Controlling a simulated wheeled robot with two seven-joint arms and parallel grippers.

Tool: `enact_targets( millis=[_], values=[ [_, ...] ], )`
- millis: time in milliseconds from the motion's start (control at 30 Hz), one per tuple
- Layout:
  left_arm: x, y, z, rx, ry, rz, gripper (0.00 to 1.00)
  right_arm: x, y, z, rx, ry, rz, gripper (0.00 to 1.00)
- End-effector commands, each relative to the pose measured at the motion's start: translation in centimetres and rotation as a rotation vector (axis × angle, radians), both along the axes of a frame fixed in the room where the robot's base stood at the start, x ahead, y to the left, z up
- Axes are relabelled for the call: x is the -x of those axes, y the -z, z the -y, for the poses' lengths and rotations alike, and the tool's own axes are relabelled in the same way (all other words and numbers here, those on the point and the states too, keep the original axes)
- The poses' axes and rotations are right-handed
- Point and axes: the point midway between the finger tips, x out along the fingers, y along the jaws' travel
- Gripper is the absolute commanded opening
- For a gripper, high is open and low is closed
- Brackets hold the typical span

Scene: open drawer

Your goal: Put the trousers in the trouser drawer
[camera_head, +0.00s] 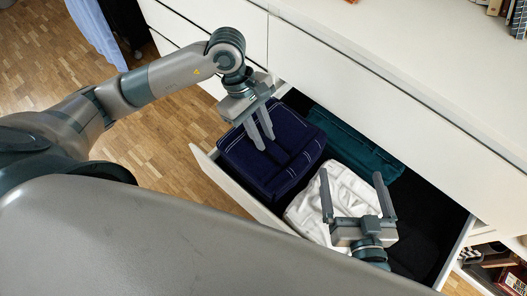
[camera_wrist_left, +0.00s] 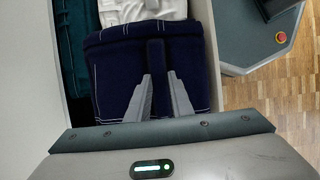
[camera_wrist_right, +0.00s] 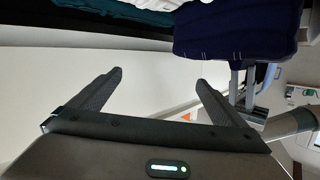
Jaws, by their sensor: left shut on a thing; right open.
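Dark navy folded trousers with light stitching (camera_head: 245,165) are at the left end of the open drawer (camera_head: 225,180). They also show in the left wrist view (camera_wrist_left: 110,70) and the right wrist view (camera_wrist_right: 215,35). My left gripper (camera_head: 262,137) is shut on the navy trousers, its fingers over their top side. Whether the trousers rest on the drawer floor is hard to tell. A white folded garment (camera_head: 345,190) lies beside them, and a teal one (camera_head: 350,143) lies behind. My right gripper (camera_head: 357,190) is open and empty, over the white garment.
Light blue cloth (camera_head: 95,30) hangs at the upper left. Wood floor (camera_head: 150,150) lies in front.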

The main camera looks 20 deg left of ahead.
Motion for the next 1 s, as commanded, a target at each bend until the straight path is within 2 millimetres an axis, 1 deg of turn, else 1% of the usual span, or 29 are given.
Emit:
enact_targets(
  millis=[33,100,200,300,433,767,867,1000],
  values=[
    [0.0,1.2,0.1,0.002,-0.003,-0.004,0.00,-0.1,-0.3,-0.1,-0.007,0.000,0.024,0.96],
    [0.1,2.6,0.0,0.001,-0.001,-0.003,0.00,-0.2,-0.9,-0.3,-0.018,0.000,0.059,0.96],
    [0.0,4.3,0.1,0.002,-0.001,-0.003,0.00,-0.3,-1.8,-0.5,-0.032,0.001,0.104,0.96],
    [0.0,5.4,0.0,0.001,-0.001,-0.001,0.00,-0.3,-2.5,-0.6,-0.041,0.002,0.136,0.96],
    [0.0,6.0,0.1,0.002,0.000,0.000,0.00,-0.3,-2.9,-0.7,-0.047,0.002,0.156,0.96],
    [-0.1,6.1,0.1,0.003,0.000,0.001,0.00,-0.3,-3.0,-0.7,-0.048,0.002,0.159,0.96],
    [0.0,6.7,0.1,0.003,-0.001,0.001,0.00,-0.3,-3.1,-0.7,-0.050,0.003,0.169,0.96],
    [0.0,8.3,0.1,0.002,-0.001,-0.003,0.00,-0.2,-3.9,-0.9,-0.064,0.002,0.213,0.96]
  ],
)
